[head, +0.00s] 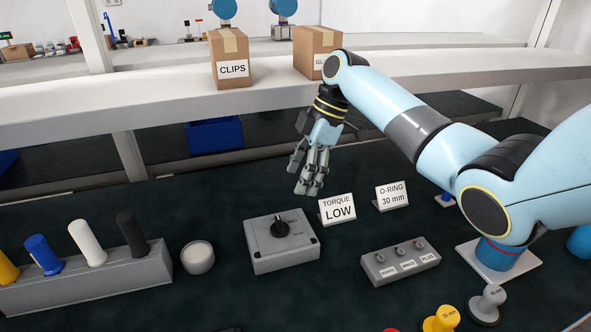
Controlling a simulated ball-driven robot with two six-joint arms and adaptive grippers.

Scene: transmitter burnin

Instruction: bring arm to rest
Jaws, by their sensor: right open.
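My right arm reaches in from the right in light blue and grey. Its right gripper (308,184) points down, open and empty, in front of the shelf. It shows above and behind the grey box with a black knob (283,246), apart from it. My left gripper is not in view.
The dark bench holds a "TORQUE LOW" sign (338,209), an "O-RING 30 mm" sign (391,196), a small grey switch box (400,262), a round white-topped cup (198,258) and a rack of coloured handles (90,280). A "CLIPS" carton (231,70) stands on the shelf (160,92).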

